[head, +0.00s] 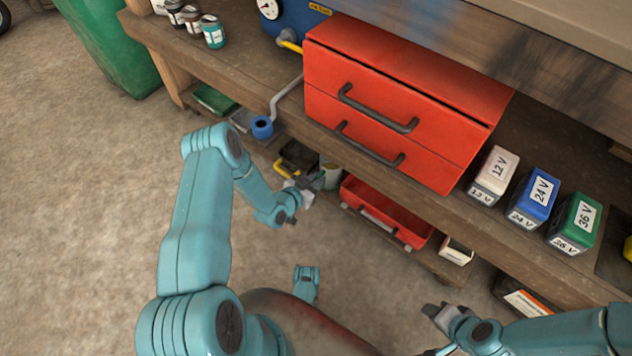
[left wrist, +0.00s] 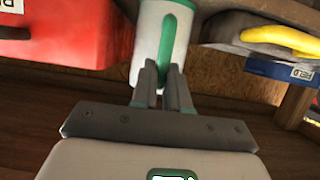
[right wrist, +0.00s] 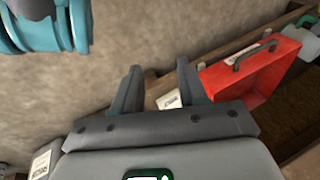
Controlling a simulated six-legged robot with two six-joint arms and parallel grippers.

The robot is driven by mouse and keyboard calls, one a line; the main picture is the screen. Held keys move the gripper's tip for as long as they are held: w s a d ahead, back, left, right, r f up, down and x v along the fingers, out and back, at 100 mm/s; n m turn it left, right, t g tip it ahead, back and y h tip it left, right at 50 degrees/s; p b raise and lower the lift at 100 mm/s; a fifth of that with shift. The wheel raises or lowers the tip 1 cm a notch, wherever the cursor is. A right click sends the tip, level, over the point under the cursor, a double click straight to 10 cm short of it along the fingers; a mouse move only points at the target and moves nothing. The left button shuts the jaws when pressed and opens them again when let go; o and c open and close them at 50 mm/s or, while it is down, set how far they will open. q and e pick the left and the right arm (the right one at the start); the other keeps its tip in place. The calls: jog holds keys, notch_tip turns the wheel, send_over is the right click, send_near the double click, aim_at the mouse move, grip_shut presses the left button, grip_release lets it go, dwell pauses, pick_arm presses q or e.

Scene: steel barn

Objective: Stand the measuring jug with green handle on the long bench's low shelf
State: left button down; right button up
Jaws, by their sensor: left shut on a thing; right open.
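The measuring jug is a pale cylinder with a green handle. In the left wrist view the jug (left wrist: 147,42) fills the top middle, its far end cut off by the frame. In the head view the jug (head: 331,174) is small and partly hidden behind my left gripper (head: 308,186). My left gripper (left wrist: 163,85) is shut on the green handle. The jug is at the long bench's low shelf (head: 436,264), between a yellow-handled thing and a red box; I cannot tell whether its base touches the shelf. My right gripper (right wrist: 158,88) is open and empty, out in front of the bench.
The red box (head: 404,222) is close to the jug's right, the dark yellow-handled thing (head: 296,160) to its left. A small white carton (head: 456,251) stands farther right. Above, the bench top carries a red drawer chest (head: 400,95) and several battery packs.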

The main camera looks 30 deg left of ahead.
pick_arm(q)
jog(key=c, duration=1.1)
grip_release()
jog(key=p+v, duration=0.5)
jog(key=v, duration=0.7)
jog(key=shift+r, duration=0.15)
pick_arm(e)
jog(key=s+r+g, duration=0.1)
jog(key=s+r, duration=0.2)
jog(key=r, duration=0.2)
jog(key=shift+s+a, duration=0.3)
jog(key=shift+a, duration=0.05)
